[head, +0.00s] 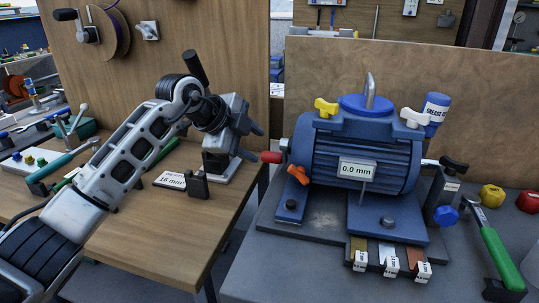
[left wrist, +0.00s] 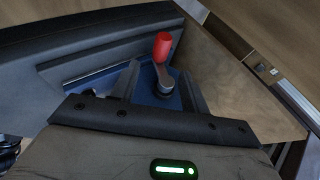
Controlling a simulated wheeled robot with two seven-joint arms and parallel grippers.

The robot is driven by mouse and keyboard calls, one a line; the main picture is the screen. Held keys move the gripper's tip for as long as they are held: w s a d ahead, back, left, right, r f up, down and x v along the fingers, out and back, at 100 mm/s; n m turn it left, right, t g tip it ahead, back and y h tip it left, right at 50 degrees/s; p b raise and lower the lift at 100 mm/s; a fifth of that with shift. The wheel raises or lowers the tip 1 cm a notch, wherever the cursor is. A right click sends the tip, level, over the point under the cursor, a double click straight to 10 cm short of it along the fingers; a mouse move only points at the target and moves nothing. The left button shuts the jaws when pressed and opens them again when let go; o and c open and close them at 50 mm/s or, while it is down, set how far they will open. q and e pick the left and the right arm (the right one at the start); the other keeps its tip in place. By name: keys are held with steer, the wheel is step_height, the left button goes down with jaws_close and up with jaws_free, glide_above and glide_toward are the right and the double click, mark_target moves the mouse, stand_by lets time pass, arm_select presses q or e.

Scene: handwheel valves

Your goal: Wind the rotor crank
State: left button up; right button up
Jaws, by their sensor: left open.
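The rotor crank has a red handle (head: 271,157) at the left end of the blue motor (head: 365,155). In the left wrist view, the red handle (left wrist: 162,46) stands out from a short grey crank arm (left wrist: 164,78) in front of a blue face. My left gripper (head: 252,142) is just left of the red handle, with its jaws open and pointing toward it. In the left wrist view the crank shows between and beyond the dark fingers. I cannot tell any contact. My right gripper is not in view.
A wooden bench (head: 150,240) is under my left arm, with a 16 mm card (head: 172,181). A brown panel (head: 470,105) stands behind the motor.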

mark_target(272, 156)
arm_select(q)
steer(key=x, duration=0.7)
steer(key=shift+d+f, duration=0.15)
jaws_close()
